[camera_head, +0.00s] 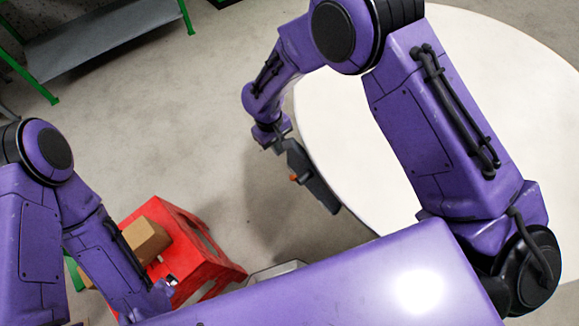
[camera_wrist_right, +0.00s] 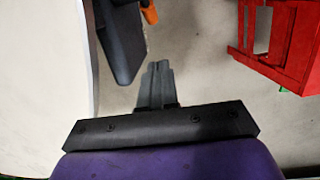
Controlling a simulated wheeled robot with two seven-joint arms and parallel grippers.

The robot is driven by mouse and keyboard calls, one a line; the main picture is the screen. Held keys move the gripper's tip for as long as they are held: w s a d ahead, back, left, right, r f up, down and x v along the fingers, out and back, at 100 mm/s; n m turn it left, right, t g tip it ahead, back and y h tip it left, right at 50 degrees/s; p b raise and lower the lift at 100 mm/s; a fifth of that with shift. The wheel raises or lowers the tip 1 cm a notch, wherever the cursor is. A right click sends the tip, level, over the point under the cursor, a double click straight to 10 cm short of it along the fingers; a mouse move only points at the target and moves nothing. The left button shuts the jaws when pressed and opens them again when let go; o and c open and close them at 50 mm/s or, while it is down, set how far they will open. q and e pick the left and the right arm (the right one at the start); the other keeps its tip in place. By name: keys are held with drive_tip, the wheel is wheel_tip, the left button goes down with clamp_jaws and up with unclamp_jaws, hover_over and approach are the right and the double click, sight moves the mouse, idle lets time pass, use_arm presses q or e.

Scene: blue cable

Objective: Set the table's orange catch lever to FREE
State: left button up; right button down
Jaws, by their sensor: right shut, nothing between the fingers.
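The orange catch lever (camera_head: 294,178) shows as a small orange bit on the side of a dark housing (camera_head: 318,186) at the left edge of the white table (camera_head: 345,110). In the right wrist view the lever (camera_wrist_right: 150,12) is at the top, beside the dark housing (camera_wrist_right: 122,40). My right gripper (camera_head: 276,146) is beside the table edge, just beyond the housing's far end in the head view. In the right wrist view its fingers (camera_wrist_right: 157,70) are together and empty, apart from the lever. No FREE marking is readable. My left gripper is not visible.
A red stool (camera_head: 207,256) with a cardboard box (camera_head: 146,238) stands at lower left, close to my left arm. A grey shelf with green legs (camera_head: 105,38) is at upper left. The floor between the stool and table is mostly clear.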

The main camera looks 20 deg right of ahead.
sight(300, 176)
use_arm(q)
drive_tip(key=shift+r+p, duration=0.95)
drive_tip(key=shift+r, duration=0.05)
use_arm(e)
drive_tip(key=s+d+f, duration=0.2)
drive_tip(key=s+f, duration=0.1)
drive_tip(key=f, duration=0.6)
drive_tip(key=shift+d, duration=0.25)
drive_tip(key=shift+s+d, duration=0.1)
